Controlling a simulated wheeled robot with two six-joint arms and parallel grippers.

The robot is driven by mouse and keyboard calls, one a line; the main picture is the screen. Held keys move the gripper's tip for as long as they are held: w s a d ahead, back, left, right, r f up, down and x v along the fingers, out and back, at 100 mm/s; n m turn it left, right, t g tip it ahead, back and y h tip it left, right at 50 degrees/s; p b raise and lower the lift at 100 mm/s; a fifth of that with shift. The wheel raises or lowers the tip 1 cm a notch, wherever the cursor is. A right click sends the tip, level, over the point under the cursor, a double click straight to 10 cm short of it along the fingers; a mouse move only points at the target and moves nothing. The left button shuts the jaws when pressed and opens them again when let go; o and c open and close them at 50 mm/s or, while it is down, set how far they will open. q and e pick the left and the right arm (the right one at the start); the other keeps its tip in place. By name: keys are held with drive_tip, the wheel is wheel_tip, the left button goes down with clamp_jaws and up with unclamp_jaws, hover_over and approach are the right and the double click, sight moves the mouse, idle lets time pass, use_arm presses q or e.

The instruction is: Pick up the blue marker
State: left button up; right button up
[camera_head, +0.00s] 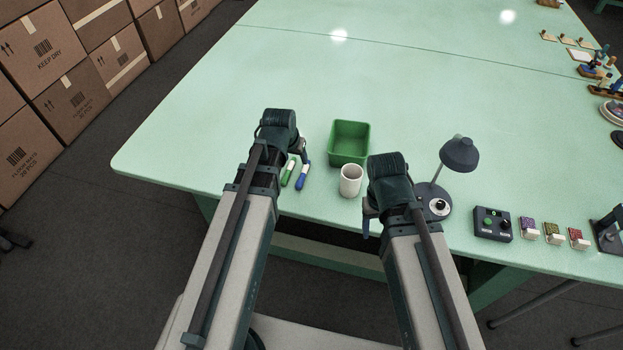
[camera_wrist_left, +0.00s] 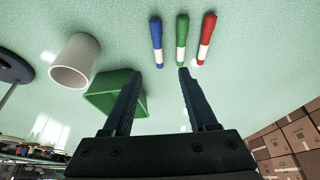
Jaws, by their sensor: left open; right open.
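The blue marker (camera_head: 303,176) lies on the green table beside the green marker (camera_head: 288,172). In the left wrist view the blue marker (camera_wrist_left: 156,40), the green marker (camera_wrist_left: 181,38) and a red marker (camera_wrist_left: 206,38) lie side by side, each with a white band. The red marker does not show in the head view. My left gripper (camera_wrist_left: 160,73) is open and empty; the blue marker appears just beyond its fingertips, between their lines. In the head view my left gripper (camera_head: 301,148) hangs next to the markers. My right gripper (camera_head: 367,218) is near the table's front edge, its jaw gap hard to see.
A green bin (camera_head: 349,142) and a white cup (camera_head: 350,181) stand right of the markers. A desk lamp (camera_head: 459,155) and a control box (camera_head: 492,224) are further right. The table's back left is clear. Cardboard boxes (camera_head: 75,100) are stacked beyond the left edge.

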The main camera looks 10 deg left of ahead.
use_arm(q)
drive_tip(key=b, duration=0.8)
hover_over(303, 175)
drive_tip(key=s, duration=0.2)
drive_tip(key=shift+a+f, duration=0.2)
drive_tip(key=shift+f, duration=1.8)
drive_tip(key=shift+a+f, duration=0.15)
drive_tip(key=shift+f, duration=1.85)
drive_tip(key=shift+f, duration=0.1)
drive_tip(key=b+x, duration=0.5)
drive_tip(key=shift+s+d+f, duration=0.15)
drive_tip(key=shift+s+d, duration=0.05)
clamp_jaws()
